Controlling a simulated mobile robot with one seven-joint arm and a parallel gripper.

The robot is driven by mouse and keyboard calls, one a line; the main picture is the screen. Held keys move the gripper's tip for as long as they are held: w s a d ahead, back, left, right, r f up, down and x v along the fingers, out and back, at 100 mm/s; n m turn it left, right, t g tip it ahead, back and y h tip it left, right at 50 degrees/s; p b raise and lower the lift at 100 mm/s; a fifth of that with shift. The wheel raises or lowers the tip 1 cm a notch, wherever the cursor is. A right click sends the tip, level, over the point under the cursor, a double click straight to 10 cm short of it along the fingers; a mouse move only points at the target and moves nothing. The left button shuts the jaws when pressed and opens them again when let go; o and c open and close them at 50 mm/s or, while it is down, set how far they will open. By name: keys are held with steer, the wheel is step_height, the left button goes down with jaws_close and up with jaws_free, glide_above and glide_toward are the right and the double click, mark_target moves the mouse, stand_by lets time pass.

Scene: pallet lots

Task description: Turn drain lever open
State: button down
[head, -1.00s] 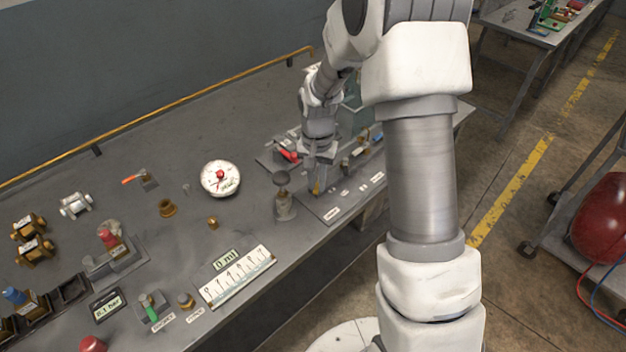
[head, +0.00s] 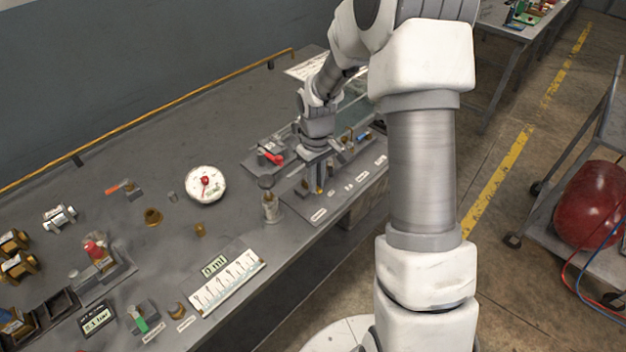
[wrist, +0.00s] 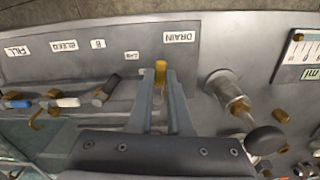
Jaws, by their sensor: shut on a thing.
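The drain lever (wrist: 160,72) is a small yellow-brass handle beside the white DRAIN label (wrist: 181,38) in the wrist view. My gripper (wrist: 160,84) has its two grey fingers on either side of the lever and is shut on it. The lever's tip shows beyond the fingertips; its base is hidden. In the head view, my gripper (head: 319,182) is low at the grey valve panel (head: 296,204), with a bit of yellow between its fingers.
Other small levers stand along the panel, near the FILL (wrist: 17,51) and BLEED (wrist: 64,46) labels. A plunger with a dark round knob (wrist: 265,140) stands close to my gripper. A round gauge (head: 206,185) and a 0 ml scale (head: 228,281) are further left.

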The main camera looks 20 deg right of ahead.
steer(key=shift+w+d+n, duration=0.15)
steer(key=shift+d+n, duration=0.15)
steer(key=shift+n, duration=0.4)
steer(key=c, duration=0.8)
jaws_free()
steer(key=shift+c, duration=0.2)
step_height(320, 180, up, 18)
steer(key=p, duration=0.1)
steer(key=shift+f, duration=0.25)
